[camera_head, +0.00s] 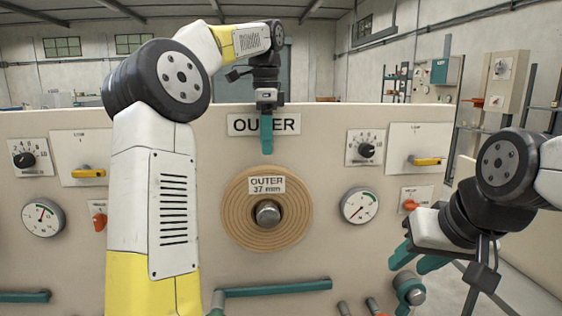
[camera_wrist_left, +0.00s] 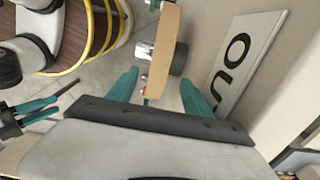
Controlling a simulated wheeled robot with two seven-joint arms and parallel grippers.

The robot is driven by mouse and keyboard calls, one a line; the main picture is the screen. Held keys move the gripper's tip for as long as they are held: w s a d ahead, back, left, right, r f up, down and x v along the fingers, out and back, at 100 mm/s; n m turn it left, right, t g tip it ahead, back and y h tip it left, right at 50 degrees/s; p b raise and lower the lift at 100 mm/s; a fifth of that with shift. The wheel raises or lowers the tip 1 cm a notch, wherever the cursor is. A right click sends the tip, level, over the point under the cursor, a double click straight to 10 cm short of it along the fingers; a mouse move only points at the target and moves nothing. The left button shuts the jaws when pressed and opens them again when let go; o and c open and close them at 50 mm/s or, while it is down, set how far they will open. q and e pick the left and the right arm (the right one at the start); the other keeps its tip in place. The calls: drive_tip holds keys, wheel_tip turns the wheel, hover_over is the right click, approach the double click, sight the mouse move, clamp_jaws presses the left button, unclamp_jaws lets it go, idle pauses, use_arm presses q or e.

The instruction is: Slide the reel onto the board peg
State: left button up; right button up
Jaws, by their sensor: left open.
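The reel (camera_head: 240,222) is a tan disc with spiral rings and an "OUTER 37 mm" label. In the head view it surrounds a metal peg end (camera_head: 268,213) in front of the board (camera_head: 330,140). The left wrist view shows the reel (camera_wrist_left: 165,45) edge-on, with a grey cylinder (camera_wrist_left: 180,60) between it and the board side. My left gripper (camera_head: 266,145) is above the reel, pointing down; its open fingers (camera_wrist_left: 158,90) lie either side of the reel's line, apparently empty. My right gripper (camera_head: 418,260) is open and empty, right of the reel.
The board has an "OUTER" sign (camera_head: 264,124) behind my left gripper. Dials such as a gauge (camera_head: 360,206), a yellow handle (camera_head: 427,161) and an orange knob (camera_head: 410,205) stick out nearby. A teal bar (camera_head: 277,288) runs below the reel.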

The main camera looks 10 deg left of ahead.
sight(267, 179)
use_arm(q)
wheel_tip(267, 179, down, 11)
drive_tip(key=shift+r, duration=0.1)
idle(0.3)
clamp_jaws()
idle(1.3)
drive_tip(key=c, duration=0.8)
unclamp_jaws()
clamp_jaws()
drive_tip(key=shift+r, duration=0.1)
